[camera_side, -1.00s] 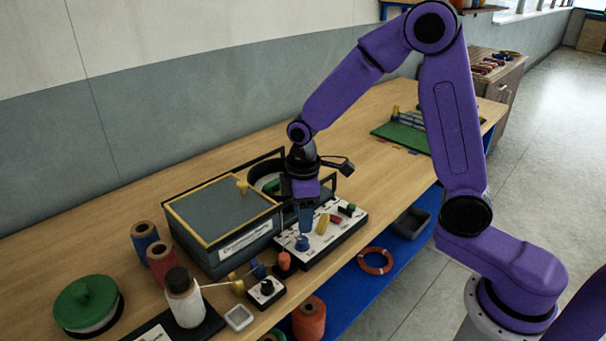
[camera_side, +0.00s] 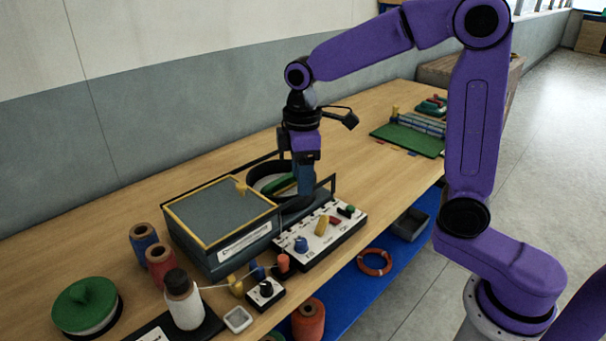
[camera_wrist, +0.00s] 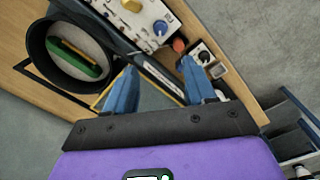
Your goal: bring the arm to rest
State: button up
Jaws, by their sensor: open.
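My gripper (camera_side: 306,190) hangs pointing down above the bench, over the gap between the grey box and the white control panel. In the wrist view its two blue fingers (camera_wrist: 155,85) are spread apart with nothing between them. In the wrist view the panel (camera_wrist: 140,22) lies beyond the fingers, with the blue knob (camera_wrist: 160,27) in sight.
A grey box with a yellow-edged lid (camera_side: 222,215) stands left of my gripper. A dark round bin (camera_side: 262,180) is behind it. Spools (camera_side: 160,262), a white bottle (camera_side: 184,305) and a small knob box (camera_side: 265,292) stand in front. Bare wooden bench (camera_side: 365,155) lies behind right.

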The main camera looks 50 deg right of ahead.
jog(key=shift+s, duration=0.1)
jog(key=s+d+f, duration=0.1)
jog(key=s+d, duration=0.1)
jog(key=s, duration=1)
jog(key=s+d+f+n, duration=0.1)
jog(key=s+d+f, duration=0.1)
jog(key=s, duration=1.1)
jog(key=shift+f+n+y, duration=0.25)
jog(key=shift+n+y, duration=0.05)
jog(key=shift+c, duration=0.4)
